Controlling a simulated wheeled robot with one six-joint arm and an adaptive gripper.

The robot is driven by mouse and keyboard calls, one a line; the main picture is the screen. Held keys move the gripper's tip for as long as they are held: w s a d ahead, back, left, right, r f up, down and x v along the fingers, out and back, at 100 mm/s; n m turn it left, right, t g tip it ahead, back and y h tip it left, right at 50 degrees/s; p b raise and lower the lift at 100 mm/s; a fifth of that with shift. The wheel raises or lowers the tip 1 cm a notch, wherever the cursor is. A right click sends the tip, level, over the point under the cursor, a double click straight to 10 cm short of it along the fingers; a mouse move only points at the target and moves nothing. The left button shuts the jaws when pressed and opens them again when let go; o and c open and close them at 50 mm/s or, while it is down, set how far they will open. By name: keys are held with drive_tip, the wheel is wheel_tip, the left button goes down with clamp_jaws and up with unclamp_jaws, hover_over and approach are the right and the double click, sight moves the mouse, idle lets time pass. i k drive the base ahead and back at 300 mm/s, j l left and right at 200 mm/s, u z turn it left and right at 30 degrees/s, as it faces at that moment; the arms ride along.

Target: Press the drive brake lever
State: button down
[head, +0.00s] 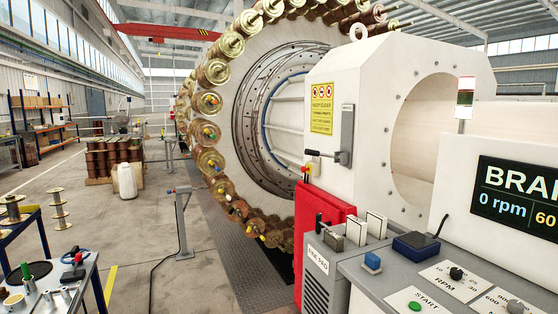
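A lever with a black grip (313,153) sticks out to the left from a grey upright bracket (347,130) on the white machine housing (385,90). It lies about level, below a yellow warning sign (322,108). I cannot read a label naming it as the drive brake lever. A small dark upright handle (320,222) also shows at the left end of the grey console (400,268). The display (515,198) reads "BRA", cut off by the picture edge, with "0 rpm" and "60" below. My gripper is not in view, and nothing touches either lever.
A large spool wheel (262,95) stands behind the housing. A red cover (325,200) sits below it. The console carries a green START button (414,306), knobs and a blue block (372,261). A tool table (45,295) stands front left.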

sight(312, 152)
drive_tip(key=i+j, duration=0.65)
drive_tip(key=i+j+u, duration=0.1)
drive_tip(key=i+j, duration=0.55)
drive_tip(key=i, duration=0.2)
drive_tip(key=i+l, duration=0.2)
drive_tip(key=i, duration=0.3)
drive_tip(key=i+l, duration=0.2)
drive_tip(key=i, duration=0.35)
drive_tip(key=u, duration=0.05)
